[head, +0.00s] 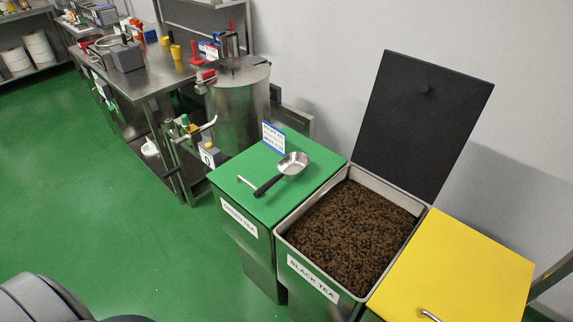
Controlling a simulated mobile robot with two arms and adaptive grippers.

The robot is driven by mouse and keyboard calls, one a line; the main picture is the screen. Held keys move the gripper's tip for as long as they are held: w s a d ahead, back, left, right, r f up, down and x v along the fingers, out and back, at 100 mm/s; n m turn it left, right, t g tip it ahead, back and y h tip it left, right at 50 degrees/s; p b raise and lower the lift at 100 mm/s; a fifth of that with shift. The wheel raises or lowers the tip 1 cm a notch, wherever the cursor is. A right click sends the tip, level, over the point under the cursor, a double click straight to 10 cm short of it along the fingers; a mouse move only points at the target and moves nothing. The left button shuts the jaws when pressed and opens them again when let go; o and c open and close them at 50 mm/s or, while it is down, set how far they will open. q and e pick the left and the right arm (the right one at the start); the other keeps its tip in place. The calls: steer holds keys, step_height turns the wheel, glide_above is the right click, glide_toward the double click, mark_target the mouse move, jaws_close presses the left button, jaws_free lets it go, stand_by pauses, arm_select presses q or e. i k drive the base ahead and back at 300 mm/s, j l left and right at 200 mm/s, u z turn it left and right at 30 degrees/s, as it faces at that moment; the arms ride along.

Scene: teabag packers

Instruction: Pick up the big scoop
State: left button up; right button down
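The scoop (291,164) has a shiny metal bowl and a black handle (267,185). It lies on the closed green lid (309,150) of the green tea bin, with its handle pointing to the front left. No second scoop shows, so I cannot compare its size. Neither of my grippers is in the head view.
Right of it stands the open black tea bin (320,298), full of dark tea (350,225), its black lid (424,120) raised. A yellow lid (460,268) is beyond. A steel drum (238,110) and workbench (150,75) stand at the back left. The green floor (110,200) is clear.

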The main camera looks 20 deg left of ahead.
mark_target(291, 167)
steer(key=k+j+u, duration=0.2)
steer(key=j, duration=0.45)
steer(key=j+u, duration=0.2)
steer(key=j, duration=0.4)
steer(key=z, duration=2.4)
steer(key=j+u, duration=0.1)
steer(key=u, duration=2.1)
